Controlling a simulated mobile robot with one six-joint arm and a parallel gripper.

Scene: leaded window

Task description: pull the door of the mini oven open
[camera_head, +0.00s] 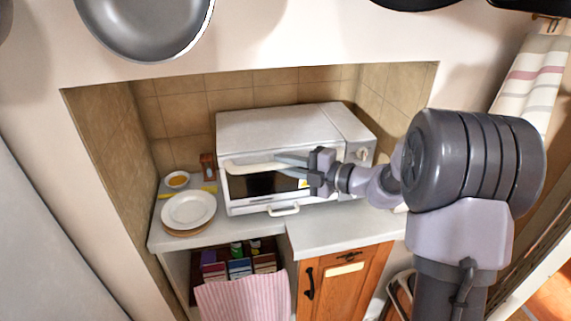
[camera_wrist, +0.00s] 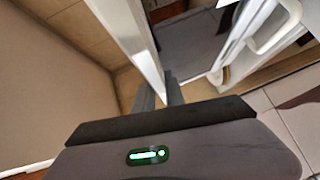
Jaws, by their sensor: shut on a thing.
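The white mini oven (camera_head: 285,125) stands on the counter in the tiled alcove. Its door (camera_head: 250,185) has a dark glass pane and a pale bar handle (camera_head: 245,168) along its top edge. The door looks shut or nearly so; a small gap cannot be told. My gripper (camera_head: 283,165) reaches in from the right and is shut on the handle near its right part. In the wrist view the white handle bar (camera_wrist: 130,35) runs down to my fingers (camera_wrist: 160,92), with the dark glass (camera_wrist: 195,50) beyond. The exact contact is partly hidden.
A lower white pull (camera_head: 284,210) sits below the door. White plates (camera_head: 188,210) and a small bowl (camera_head: 176,179) stand on the counter (camera_head: 335,235) left of the oven. Pans hang above. The alcove wall (camera_head: 110,140) bounds the left; a striped cloth (camera_head: 243,300) hangs below.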

